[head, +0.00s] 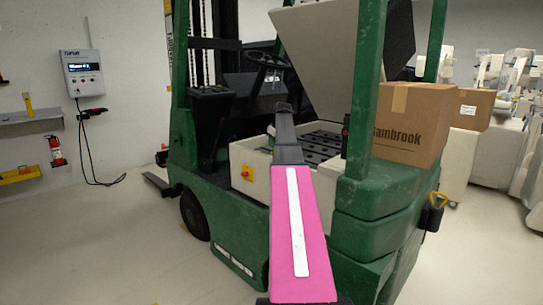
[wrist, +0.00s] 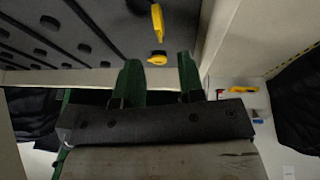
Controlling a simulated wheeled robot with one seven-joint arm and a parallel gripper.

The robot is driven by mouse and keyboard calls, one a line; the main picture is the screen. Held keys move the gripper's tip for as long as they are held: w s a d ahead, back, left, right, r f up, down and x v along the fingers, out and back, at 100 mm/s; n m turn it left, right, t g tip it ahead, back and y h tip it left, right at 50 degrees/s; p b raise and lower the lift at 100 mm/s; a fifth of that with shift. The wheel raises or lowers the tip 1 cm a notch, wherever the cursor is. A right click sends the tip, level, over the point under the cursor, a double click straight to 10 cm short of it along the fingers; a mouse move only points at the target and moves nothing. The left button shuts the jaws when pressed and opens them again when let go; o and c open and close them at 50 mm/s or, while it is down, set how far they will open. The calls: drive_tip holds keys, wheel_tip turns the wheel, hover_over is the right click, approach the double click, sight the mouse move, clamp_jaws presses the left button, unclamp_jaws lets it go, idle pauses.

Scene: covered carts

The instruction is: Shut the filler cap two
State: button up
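The battery top (wrist: 85,45) is grey with several dark round caps, and it also shows in the open bay of the green forklift in the head view (head: 322,146). Two yellow pieces stand out on it in the wrist view: a long one, seen as a raised flap (wrist: 157,22), and a small rounded one (wrist: 157,58) nearer me. I cannot tell whether they are one open filler cap, nor its number. My gripper (wrist: 158,60) has its two green-looking fingers apart, with the small yellow piece seen between their tips. Nothing shows held. I cannot judge the height gap.
The raised hood (head: 318,50) stands over the bay. Pale bay walls (head: 250,172) and a green post (head: 366,90) border it. A cardboard box (head: 412,125) sits on the rear. A charger (head: 83,72) hangs on the left wall.

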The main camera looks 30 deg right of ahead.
drive_tip(key=x, duration=0.9)
clamp_jaws()
